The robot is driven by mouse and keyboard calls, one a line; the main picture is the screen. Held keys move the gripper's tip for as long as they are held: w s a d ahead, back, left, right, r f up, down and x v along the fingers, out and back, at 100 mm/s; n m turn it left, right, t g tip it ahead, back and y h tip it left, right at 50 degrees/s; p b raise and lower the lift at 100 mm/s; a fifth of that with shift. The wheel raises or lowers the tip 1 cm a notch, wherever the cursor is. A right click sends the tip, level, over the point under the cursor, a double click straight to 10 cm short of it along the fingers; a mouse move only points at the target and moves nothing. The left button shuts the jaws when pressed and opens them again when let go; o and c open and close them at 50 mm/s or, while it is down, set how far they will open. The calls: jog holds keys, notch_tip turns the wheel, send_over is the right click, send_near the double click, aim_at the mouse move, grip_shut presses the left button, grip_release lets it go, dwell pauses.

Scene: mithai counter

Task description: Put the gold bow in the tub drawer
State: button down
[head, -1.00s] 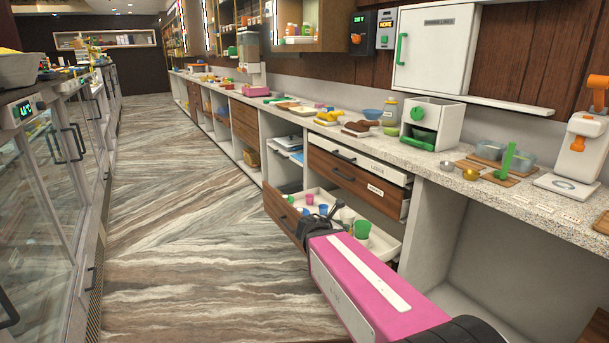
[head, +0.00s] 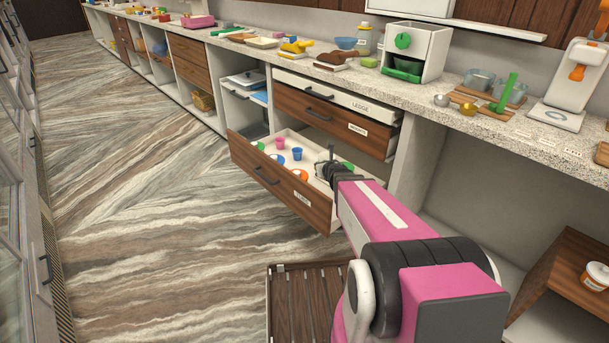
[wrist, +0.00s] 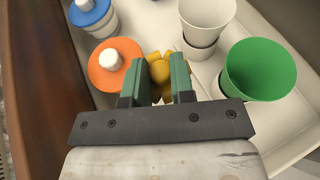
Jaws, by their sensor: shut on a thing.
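An open drawer (head: 268,184) with a wooden front and a pale inside stands out under the counter. It holds several coloured cups and lidded tubs. I take it for the tub drawer; its label is too small to read. My gripper (head: 331,158) is at the drawer's right part. In the wrist view, my gripper (wrist: 156,80) has its green fingers shut on the gold bow (wrist: 159,72). The bow is over the drawer's inside, between an orange-lidded tub (wrist: 116,66) and white cups (wrist: 203,30). I cannot tell whether it touches the drawer floor. The head view does not show the bow clearly.
A green cup (wrist: 259,69) stands right of my fingers, and a blue-lidded tub (wrist: 93,12) is at the upper left. A shut wooden drawer (head: 335,118) sits above the open one. A slatted dark wooden thing (head: 296,310) is low in front. The floor at left is clear.

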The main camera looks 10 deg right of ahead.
jog(key=f+n+y, duration=0.1)
jog(key=f, duration=0.1)
jog(key=f+n+g+y, duration=0.1)
jog(key=y, duration=0.1)
jog(key=shift+s+f+n, duration=0.2)
jog(key=shift+f+n, duration=0.15)
jog(key=shift+n, duration=0.05)
jog(key=shift+y, duration=0.3)
notch_tip(320, 180, down, 10)
jog(key=shift+r, duration=0.1)
jog(key=c, duration=1)
grip_release()
jog(key=shift+f, duration=0.2)
jog(key=shift+r, duration=0.15)
jog(key=shift+s+r, duration=0.1)
jog(key=shift+s, duration=0.15)
jog(key=shift+v, duration=3.55)
